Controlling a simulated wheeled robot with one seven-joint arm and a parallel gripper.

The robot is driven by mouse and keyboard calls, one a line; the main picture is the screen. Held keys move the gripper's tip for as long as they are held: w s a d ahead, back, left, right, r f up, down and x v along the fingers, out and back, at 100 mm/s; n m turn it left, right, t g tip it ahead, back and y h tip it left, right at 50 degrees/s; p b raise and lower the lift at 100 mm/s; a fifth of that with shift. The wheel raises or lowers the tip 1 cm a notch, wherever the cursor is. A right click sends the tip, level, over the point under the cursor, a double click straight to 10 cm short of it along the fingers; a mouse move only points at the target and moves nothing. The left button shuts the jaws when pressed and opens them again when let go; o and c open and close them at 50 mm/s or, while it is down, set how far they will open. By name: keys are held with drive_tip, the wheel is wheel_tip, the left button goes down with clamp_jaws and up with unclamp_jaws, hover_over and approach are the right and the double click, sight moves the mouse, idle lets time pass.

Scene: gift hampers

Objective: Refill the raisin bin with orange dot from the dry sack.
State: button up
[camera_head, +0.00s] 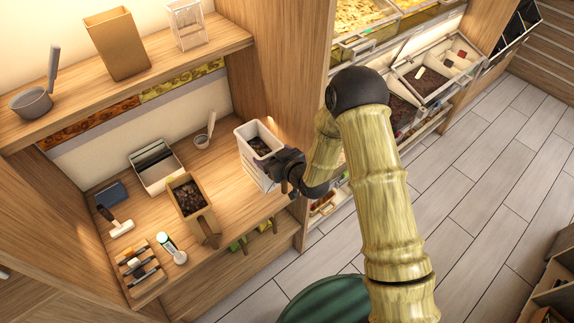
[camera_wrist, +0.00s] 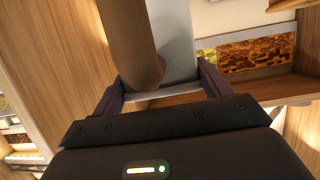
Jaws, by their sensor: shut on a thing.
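A white bin (camera_head: 247,162), part filled with dark brown pieces, stands upright near the right front edge of the counter. My gripper (camera_head: 289,168) is at its near right side and appears shut on it; my wrist hides the contact. In the wrist view, my gripper (camera_wrist: 162,92) has a pale grey edge across its fingers, with a brown rounded piece (camera_wrist: 130,45) beyond. An open brown sack-like container (camera_head: 202,207) holding dark pieces stands on the counter to the left. I cannot make out an orange dot.
A grey open bin (camera_head: 157,182), a small scoop (camera_head: 205,138), a brush (camera_head: 121,228), a white-green bottle (camera_head: 168,243) and a wooden rack (camera_head: 142,275) stand on the counter. The upper shelf (camera_head: 160,62) overhangs at the back. Display bins (camera_head: 420,85) lie to the right.

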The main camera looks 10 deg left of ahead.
drive_tip(key=shift+w+a+r, duration=0.15)
drive_tip(key=shift+a, duration=0.55)
drive_tip(key=shift+w+a+r, duration=0.1)
drive_tip(key=shift+a, duration=0.6)
drive_tip(key=shift+d+f+b, duration=0.1)
drive_tip(key=shift+b, duration=0.5)
drive_tip(key=shift+y, duration=0.3)
wheel_tip(320, 180, down, 5)
drive_tip(key=b, duration=0.4)
drive_tip(key=shift+b, duration=0.4)
drive_tip(key=shift+f+b, duration=0.1)
drive_tip(key=shift+b, duration=0.35)
drive_tip(key=shift+f+b, duration=0.3)
drive_tip(key=shift+b, duration=0.05)
drive_tip(key=shift+f+b, duration=1.05)
drive_tip(key=shift+b, duration=0.45)
idle(0.6)
